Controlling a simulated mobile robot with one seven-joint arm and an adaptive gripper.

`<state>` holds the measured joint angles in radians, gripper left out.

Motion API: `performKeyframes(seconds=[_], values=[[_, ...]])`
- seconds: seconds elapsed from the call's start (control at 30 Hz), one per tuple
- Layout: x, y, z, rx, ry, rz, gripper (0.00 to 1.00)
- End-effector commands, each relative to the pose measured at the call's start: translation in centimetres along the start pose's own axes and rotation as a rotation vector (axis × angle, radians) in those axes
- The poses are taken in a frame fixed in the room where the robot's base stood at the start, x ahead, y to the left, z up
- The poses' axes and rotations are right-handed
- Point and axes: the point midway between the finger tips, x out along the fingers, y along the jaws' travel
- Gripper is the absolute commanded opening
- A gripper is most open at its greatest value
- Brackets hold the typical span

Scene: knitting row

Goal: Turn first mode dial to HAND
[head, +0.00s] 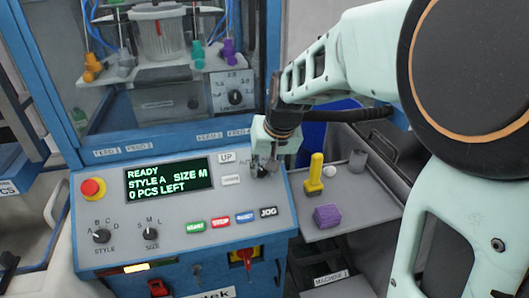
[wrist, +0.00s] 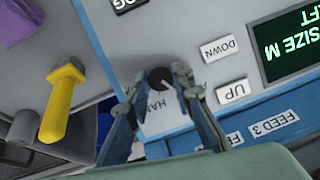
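The mode dial (wrist: 160,77) is a small round black knob on the grey panel in the wrist view. A pale mark shows on it, but its setting is hard to read. Letters reading "HAN" show beside it, partly covered by a finger. My gripper (wrist: 159,82) has its two fingers apart, one on each side of the dial. The right finger is close to the knob or touching it; a small gap shows at the left one. In the head view my gripper (head: 264,168) is down at the panel's upper right corner and hides most of the dial.
The display (head: 168,182) reads READY, STYLE A, SIZE M, 0 PCS LEFT. UP (head: 227,158) and DOWN (head: 231,180) buttons sit close left of my gripper. A red stop button (head: 93,189) is far left. A side tray (head: 355,205) holds a yellow tool (head: 315,173) and purple block (head: 327,216).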

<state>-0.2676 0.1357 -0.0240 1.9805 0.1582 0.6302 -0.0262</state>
Motion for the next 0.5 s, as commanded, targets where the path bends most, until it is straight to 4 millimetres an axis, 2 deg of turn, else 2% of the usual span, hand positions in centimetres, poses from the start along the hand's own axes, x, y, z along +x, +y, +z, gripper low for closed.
performKeyframes(seconds=[0.03, 0.17, 0.5], values=[[0.00, -0.01, 0.01, 0.000, 0.000, 0.000, 0.14], [0.00, -0.01, 0.02, 0.000, 0.000, 0.000, 0.00], [0.08, 0.04, 0.07, 0.045, 0.001, -0.013, 0.00]])
